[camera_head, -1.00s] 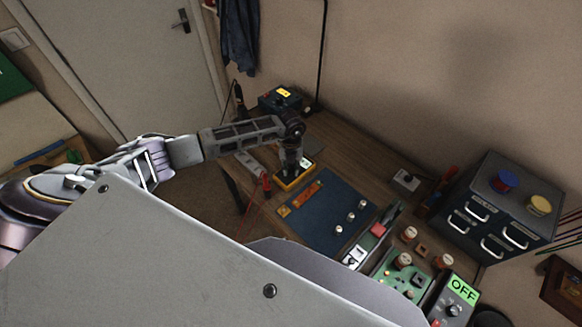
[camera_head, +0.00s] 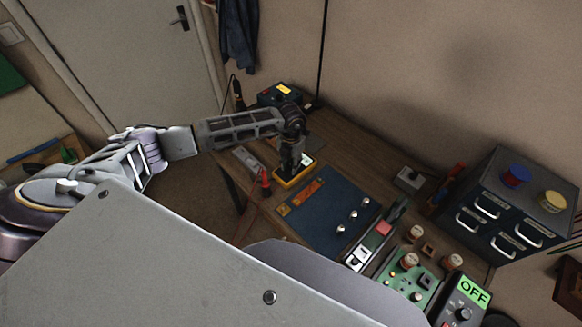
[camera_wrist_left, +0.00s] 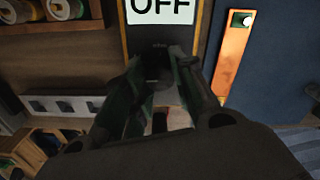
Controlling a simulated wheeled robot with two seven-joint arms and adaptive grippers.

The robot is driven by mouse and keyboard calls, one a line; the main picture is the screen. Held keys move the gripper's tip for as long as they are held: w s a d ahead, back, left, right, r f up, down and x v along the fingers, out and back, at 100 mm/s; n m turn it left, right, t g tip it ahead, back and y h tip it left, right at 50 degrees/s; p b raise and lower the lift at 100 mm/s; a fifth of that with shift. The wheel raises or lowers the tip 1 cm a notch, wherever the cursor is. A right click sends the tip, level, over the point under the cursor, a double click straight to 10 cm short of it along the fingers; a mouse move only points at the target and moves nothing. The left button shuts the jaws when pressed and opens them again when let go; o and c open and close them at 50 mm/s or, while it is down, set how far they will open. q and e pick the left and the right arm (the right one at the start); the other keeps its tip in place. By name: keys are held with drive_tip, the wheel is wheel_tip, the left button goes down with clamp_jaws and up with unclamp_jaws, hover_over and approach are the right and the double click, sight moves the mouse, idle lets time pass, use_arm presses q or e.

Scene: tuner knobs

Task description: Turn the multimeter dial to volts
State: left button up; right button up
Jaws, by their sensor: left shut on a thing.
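The yellow-edged multimeter (camera_head: 283,182) lies on the wooden bench at the end of my left arm. Its display reads OFF (camera_wrist_left: 160,10) in the left wrist view. My left gripper (camera_head: 294,168) points down over the multimeter. In the left wrist view the gripper's fingers (camera_wrist_left: 161,75) are closed on the dial just below the display. The fingers hide most of the dial, so its pointer cannot be read. My right gripper is not in view.
A blue mat (camera_head: 325,215) with small knobs and an orange strip (camera_head: 305,193) lies beside the multimeter. A blue box (camera_head: 272,97) stands behind. A power strip (camera_head: 247,159) and a red-tipped probe (camera_head: 265,178) lie to the left. Dark drawers (camera_head: 505,205) stand at the right.

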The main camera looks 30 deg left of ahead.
sight(291, 165)
use_arm(q)
drive_tip(key=m+b, duration=0.3)
drive_tip(key=m, duration=0.1)
drive_tip(key=shift+f, duration=0.1)
drive_tip(key=shift+m+b, duration=0.8)
drive_tip(key=shift+m, duration=0.3)
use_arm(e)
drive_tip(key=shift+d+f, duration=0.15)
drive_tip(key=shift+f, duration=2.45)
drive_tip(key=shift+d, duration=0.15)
use_arm(q)
drive_tip(key=o, duration=1)
drive_tip(key=shift+o, duration=0.3)
drive_tip(key=shift+r, duration=0.65)
wheel_tip(291, 165, up, 11)
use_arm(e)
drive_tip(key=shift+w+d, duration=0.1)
